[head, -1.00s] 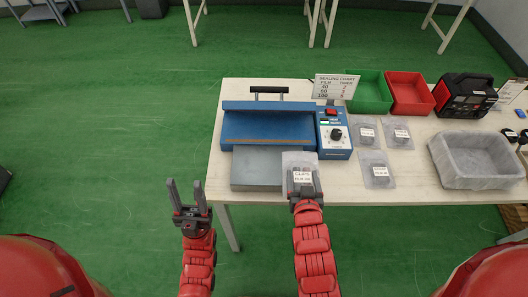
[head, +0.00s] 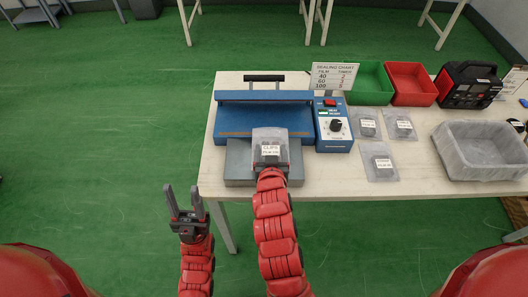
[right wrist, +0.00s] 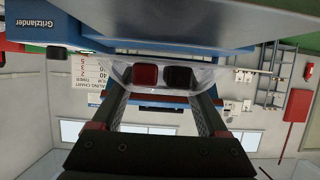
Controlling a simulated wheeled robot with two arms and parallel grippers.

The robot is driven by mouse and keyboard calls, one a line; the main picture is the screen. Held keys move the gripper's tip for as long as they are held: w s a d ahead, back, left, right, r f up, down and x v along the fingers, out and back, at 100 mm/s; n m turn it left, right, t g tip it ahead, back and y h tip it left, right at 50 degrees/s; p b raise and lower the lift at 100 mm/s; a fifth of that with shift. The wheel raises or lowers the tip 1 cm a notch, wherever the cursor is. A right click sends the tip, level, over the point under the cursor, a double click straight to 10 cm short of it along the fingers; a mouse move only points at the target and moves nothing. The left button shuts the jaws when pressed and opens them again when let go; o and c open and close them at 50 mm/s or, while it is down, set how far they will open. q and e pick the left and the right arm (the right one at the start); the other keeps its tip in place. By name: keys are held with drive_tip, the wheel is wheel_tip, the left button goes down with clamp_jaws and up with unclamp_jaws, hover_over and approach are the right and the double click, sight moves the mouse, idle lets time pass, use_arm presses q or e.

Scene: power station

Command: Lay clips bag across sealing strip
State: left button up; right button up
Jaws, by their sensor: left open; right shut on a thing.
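The clips bag (head: 270,141) is a clear bag with a white label reading CLIPS. My right gripper (head: 269,166) is shut on its near edge and holds it over the front of the blue heat sealer (head: 235,121). In the right wrist view the bag (right wrist: 121,74) sits between the fingers (right wrist: 163,105), close to the blue sealer body (right wrist: 180,22). The bag covers part of the sealer's front and of the grey shelf (head: 238,160). My left gripper (head: 186,206) is open and empty, off the table's front left.
The sealer's control box (head: 334,130) with a dial stands on its right, a sealing chart (head: 333,77) behind it. Several bags lie further right, including one near the front (head: 379,164). Green (head: 367,84) and red (head: 411,84) bins and a grey tray (head: 486,150) stand beyond.

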sight(264, 145)
drive_tip(key=shift+w+a, duration=0.35)
drive_tip(key=shift+w, duration=0.25)
drive_tip(key=shift+w+a, duration=0.3)
drive_tip(key=shift+w, duration=0.3)
drive_tip(key=shift+w+a+f, duration=0.1)
drive_tip(key=shift+w+a, duration=0.15)
drive_tip(key=shift+w, duration=0.15)
drive_tip(key=shift+w+f+p, duration=0.15)
drive_tip(key=shift+w+p, duration=0.05)
drive_tip(key=shift+p, duration=0.2)
wheel_tip(264, 145, down, 3)
drive_tip(key=shift+f+p, duration=0.1)
drive_tip(key=shift+p, duration=0.35)
drive_tip(key=shift+f+b, duration=0.25)
drive_tip(key=shift+b, duration=0.05)
drive_tip(key=o, duration=1.3)
drive_tip(key=shift+r, duration=0.1)
drive_tip(key=shift+c, duration=0.2)
drive_tip(key=shift+s, duration=0.1)
